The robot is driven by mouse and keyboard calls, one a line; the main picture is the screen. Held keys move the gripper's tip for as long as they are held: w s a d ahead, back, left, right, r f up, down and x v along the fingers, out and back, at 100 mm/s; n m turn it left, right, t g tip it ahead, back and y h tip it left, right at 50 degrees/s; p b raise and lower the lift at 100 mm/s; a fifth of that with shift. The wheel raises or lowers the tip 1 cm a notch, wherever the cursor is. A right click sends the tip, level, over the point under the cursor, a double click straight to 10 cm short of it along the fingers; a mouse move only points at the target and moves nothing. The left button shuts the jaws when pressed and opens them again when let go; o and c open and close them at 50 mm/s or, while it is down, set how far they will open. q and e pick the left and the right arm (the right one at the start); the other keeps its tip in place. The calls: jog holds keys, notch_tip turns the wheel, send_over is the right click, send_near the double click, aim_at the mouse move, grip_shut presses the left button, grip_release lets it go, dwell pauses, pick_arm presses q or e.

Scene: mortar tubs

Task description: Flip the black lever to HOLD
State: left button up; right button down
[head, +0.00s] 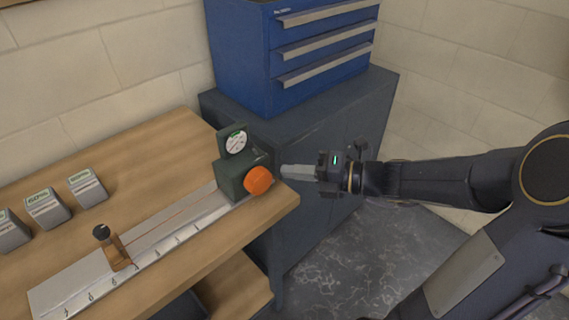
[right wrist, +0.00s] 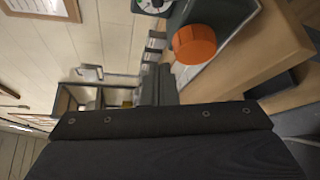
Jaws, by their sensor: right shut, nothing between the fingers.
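A dark green box (head: 232,180) with a round white dial (head: 236,143) stands at the right end of a scaled metal rail on the wooden bench. A large orange knob (head: 258,181) is on its near right side; it also shows in the right wrist view (right wrist: 195,45). A small dark part on top of the box, behind the knob, may be the black lever; its position and any HOLD label are too small to read. My right gripper (head: 284,171) is shut and empty, its tips just right of the orange knob. My left gripper is out of view.
A brass slider with a black top (head: 102,233) sits on the metal rail (head: 75,282). Several grey labelled blocks (head: 87,189) stand at the left. A blue drawer chest (head: 240,60) on a dark cabinet (head: 375,90) stands behind. The bench's right edge lies below my gripper.

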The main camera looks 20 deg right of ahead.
aim_at(257, 176)
jog(key=b+x, duration=0.1)
jog(key=x, duration=0.7)
jog(key=shift+w+a, duration=0.3)
jog(key=shift+w+d+r+p, duration=0.2)
jog(key=shift+w+d, duration=0.15)
jog(key=shift+w, duration=0.2)
jog(key=shift+w+d+r+p, duration=0.2)
jog(key=shift+w+d, duration=0.1)
jog(key=shift+w, duration=0.3)
jog(key=shift+w+d+r, duration=0.1)
jog(key=shift+w+d, duration=0.15)
jog(key=shift+w, duration=0.25)
jog(key=shift+r, duration=0.1)
jog(key=shift+d+y+p, duration=0.1)
jog(key=shift+y+p, duration=0.2)
jog(key=shift+p, duration=0.2)
jog(key=shift+d+r+m+p, duration=0.1)
jog(key=shift+d+m+p, duration=0.05)
jog(key=shift+m+p, duration=0.4)
